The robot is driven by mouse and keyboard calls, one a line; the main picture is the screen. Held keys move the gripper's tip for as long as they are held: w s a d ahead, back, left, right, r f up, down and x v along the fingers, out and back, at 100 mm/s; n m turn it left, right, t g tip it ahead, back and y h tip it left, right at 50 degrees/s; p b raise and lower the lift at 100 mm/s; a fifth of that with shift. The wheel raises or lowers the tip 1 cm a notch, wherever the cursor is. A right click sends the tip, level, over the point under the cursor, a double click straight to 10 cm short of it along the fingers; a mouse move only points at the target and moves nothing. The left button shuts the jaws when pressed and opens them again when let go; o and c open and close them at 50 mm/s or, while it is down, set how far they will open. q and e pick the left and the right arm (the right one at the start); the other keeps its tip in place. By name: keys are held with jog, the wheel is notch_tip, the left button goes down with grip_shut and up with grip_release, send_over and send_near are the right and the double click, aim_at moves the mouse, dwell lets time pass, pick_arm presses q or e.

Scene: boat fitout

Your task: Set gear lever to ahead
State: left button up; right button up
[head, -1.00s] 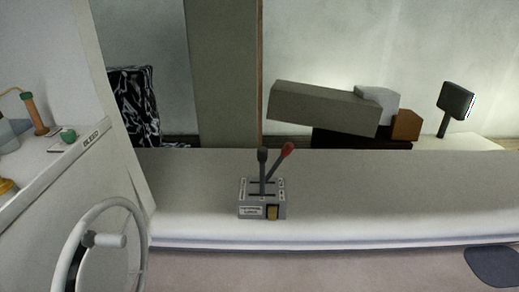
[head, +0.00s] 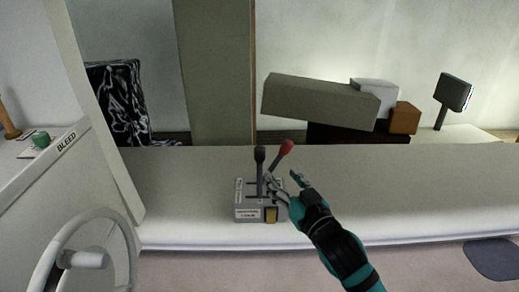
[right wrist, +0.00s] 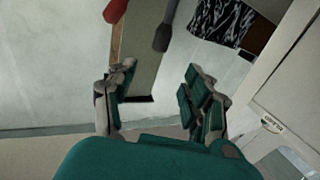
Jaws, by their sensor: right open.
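A grey control box (head: 246,201) with a yellow part on its front sits on the pale counter. Two levers rise from it: a black-knobbed lever (head: 260,155), nearly upright, and a red-knobbed lever (head: 286,147), leaning right. I cannot read which is the gear lever. My right gripper (head: 284,180) is open at the box's right side, below the red knob; it partly hides the box. In the right wrist view the black knob (right wrist: 162,38) and red knob (right wrist: 115,11) lie beyond the open, empty fingers (right wrist: 160,90). My left gripper is out of view.
A white wheel (head: 127,243) and a panel marked BLEED (head: 67,141) stand at the left. Grey, white and brown blocks (head: 320,100) are piled behind the counter. The counter (head: 420,190) is clear to the right of the box.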

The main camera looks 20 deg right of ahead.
aim_at(262, 153)
jog(key=w, duration=0.4)
jog(key=w+a, duration=0.1)
jog(key=w, duration=0.9)
jog(key=shift+w+a+f+p, duration=0.1)
jog(key=shift+a+p, duration=0.2)
jog(key=shift+p, duration=0.1)
grip_shut()
